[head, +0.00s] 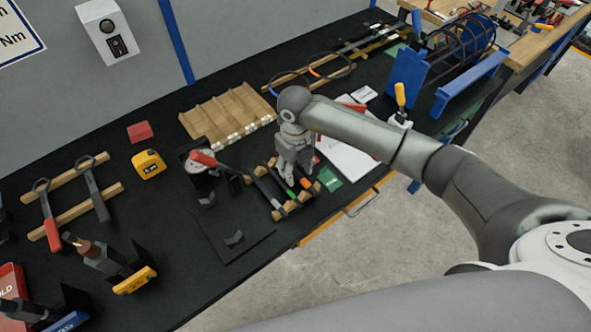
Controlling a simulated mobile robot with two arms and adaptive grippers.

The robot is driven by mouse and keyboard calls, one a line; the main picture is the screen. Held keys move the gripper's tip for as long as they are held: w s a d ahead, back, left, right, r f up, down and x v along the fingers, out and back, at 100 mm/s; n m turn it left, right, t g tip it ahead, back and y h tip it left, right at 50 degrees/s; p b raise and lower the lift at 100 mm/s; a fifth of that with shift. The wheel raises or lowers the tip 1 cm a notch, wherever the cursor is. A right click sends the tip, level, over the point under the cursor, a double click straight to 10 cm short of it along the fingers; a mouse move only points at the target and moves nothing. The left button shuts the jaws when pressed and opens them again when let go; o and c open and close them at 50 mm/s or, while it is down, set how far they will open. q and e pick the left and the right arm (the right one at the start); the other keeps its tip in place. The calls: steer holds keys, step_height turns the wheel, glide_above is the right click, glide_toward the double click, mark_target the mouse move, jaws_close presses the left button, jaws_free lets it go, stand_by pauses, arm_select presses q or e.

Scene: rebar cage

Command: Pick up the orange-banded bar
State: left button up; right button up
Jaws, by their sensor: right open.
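The orange-banded bar (305,183) lies in a small wooden rack (279,214) near the table's front edge, with its orange band showing. A green-banded bar (290,194) lies just to its left in the same rack. My right gripper (294,174) points down over the rack, close above the bars. Its jaws are open, and its fingers hide part of both bars. I cannot tell whether it touches either one. My left gripper is not in view.
A slatted wooden tray (228,114) lies behind. White paper (345,160) and a green card (329,179) lie to the right. A yellow tape measure (149,164) sits farther left. A blue-ended cage fixture (406,76) stands at the back right.

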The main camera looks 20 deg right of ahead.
steer(key=c, duration=0.4)
steer(key=shift+r, duration=0.1)
jaws_close()
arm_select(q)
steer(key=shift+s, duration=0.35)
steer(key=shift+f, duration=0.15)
arm_select(e)
steer(key=shift+r, duration=0.1)
steer(key=shift+r+b, duration=0.5)
steer(key=shift+b, duration=0.1)
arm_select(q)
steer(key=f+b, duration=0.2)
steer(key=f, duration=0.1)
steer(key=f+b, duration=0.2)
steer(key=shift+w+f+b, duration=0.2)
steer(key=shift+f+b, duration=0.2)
arm_select(e)
steer(key=s+a+r, duration=0.3)
steer(key=s+r, duration=0.3)
steer(key=s+a+r, duration=0.3)
steer(key=s+r, duration=0.2)
steer(key=s, duration=0.1)
steer(key=shift+s+a+r, duration=0.25)
steer(key=shift+r, duration=0.15)
